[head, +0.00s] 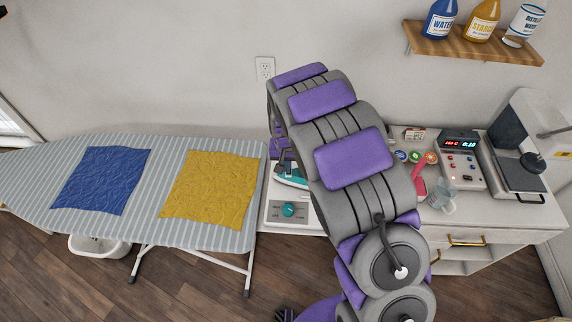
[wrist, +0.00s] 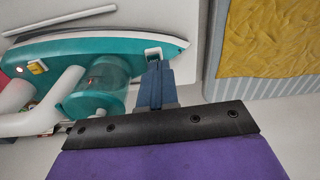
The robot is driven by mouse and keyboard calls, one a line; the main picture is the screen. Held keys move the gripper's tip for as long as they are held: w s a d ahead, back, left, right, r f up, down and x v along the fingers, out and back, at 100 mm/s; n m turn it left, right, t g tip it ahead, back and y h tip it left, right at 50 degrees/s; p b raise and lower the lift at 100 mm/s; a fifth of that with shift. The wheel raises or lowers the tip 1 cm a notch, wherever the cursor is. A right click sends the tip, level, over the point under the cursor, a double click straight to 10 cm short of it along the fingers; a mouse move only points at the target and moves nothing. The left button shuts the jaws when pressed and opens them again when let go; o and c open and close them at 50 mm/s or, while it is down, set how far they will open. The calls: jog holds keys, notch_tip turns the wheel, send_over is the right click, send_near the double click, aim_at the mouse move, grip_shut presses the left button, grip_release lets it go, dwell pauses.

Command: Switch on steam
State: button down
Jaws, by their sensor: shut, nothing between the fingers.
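A teal and white steam iron (head: 293,176) sits on a white base unit (head: 272,219) between the ironing board and the counter. The base has a teal dial (head: 288,210) on its front, with lettering too small to read. In the wrist view the iron (wrist: 95,50) fills the upper left, with a white handle, a yellow button (wrist: 37,67) and a small red light. My gripper (wrist: 155,70) is shut and empty. Its fingertips appear beside a small white-framed part of the iron (wrist: 153,53); I cannot tell whether they touch it. My arm hides part of the iron in the head view.
A striped ironing board (head: 60,210) at left holds a blue cloth (head: 100,180) and a yellow cloth (head: 210,190). The counter at right carries a control box (head: 462,160), a heat press (head: 515,160) and spools (head: 415,157). A bottle shelf (head: 470,45) hangs above.

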aim_at(290, 173)
notch_tip(290, 173, up, 13)
jog(key=s+p, duration=0.1)
jog(key=shift+p, duration=0.35)
jog(key=shift+a+f, duration=0.1)
jog(key=b, duration=0.3)
jog(key=d+b, duration=0.1)
jog(key=b, duration=0.3)
jog(key=shift+w+d+r+t, duration=0.2)
jog(key=shift+w+t, duration=0.05)
jog(key=shift+t, duration=0.15)
